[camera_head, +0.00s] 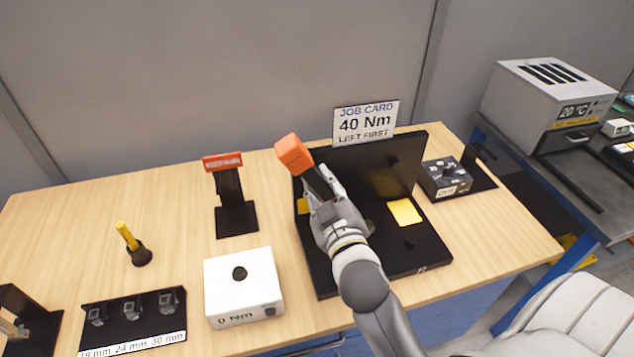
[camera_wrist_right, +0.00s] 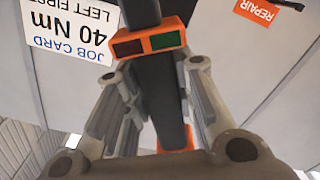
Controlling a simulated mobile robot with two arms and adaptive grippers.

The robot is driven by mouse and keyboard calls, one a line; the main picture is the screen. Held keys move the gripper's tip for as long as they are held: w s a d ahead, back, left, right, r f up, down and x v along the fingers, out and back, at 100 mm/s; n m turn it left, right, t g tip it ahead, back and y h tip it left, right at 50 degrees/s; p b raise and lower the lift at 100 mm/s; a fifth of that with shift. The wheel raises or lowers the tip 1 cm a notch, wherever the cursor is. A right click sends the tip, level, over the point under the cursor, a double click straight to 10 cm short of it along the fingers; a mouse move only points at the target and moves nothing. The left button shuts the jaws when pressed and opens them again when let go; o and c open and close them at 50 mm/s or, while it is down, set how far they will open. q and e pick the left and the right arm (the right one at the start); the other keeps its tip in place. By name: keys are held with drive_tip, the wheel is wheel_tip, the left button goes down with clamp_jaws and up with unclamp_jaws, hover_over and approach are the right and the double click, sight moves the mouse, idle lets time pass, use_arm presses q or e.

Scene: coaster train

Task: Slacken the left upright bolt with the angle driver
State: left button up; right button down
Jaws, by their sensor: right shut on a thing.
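My right gripper (camera_head: 322,190) is shut on the angle driver, whose orange end block (camera_head: 293,154) points up and left in the head view. In the right wrist view the driver's black body (camera_wrist_right: 168,85) runs between the fingers, with an orange band (camera_wrist_right: 148,42) bearing a red and a green window. The black fixture (camera_head: 430,258) has an upright back panel (camera_head: 372,158) and a flat base. The driver and gripper are in front of the panel's left part. The left upright bolt is hidden there, so I cannot tell whether the driver touches it. My left gripper is out of view.
A job card (camera_head: 365,122) reads 40 Nm, left first. A white 0 Nm box (camera_head: 243,290), socket rack (camera_head: 135,318), black stand with orange sign (camera_head: 236,215) and yellow-handled tool (camera_head: 130,240) stand left. A dial box (camera_head: 446,178) stands right of the fixture.

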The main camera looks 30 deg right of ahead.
drive_tip(key=shift+w+a+r, duration=0.1)
drive_tip(key=shift+r, duration=0.15)
drive_tip(key=shift+x, duration=0.85)
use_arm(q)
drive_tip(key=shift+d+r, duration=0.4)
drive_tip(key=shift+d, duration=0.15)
use_arm(e)
drive_tip(key=shift+x, duration=1.2)
use_arm(q)
drive_tip(key=shift+p, duration=0.3)
use_arm(e)
drive_tip(key=shift+w+r, duration=0.1)
drive_tip(key=shift+w, duration=0.2)
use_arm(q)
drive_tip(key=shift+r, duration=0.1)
use_arm(e)
drive_tip(key=shift+w+d, duration=0.25)
drive_tip(key=shift+w, duration=0.1)
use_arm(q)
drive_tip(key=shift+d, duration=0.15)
use_arm(e)
drive_tip(key=shift+w+d, duration=0.1)
drive_tip(key=shift+w, duration=0.2)
use_arm(q)
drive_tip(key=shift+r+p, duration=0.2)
drive_tip(key=shift+p, duration=0.1)
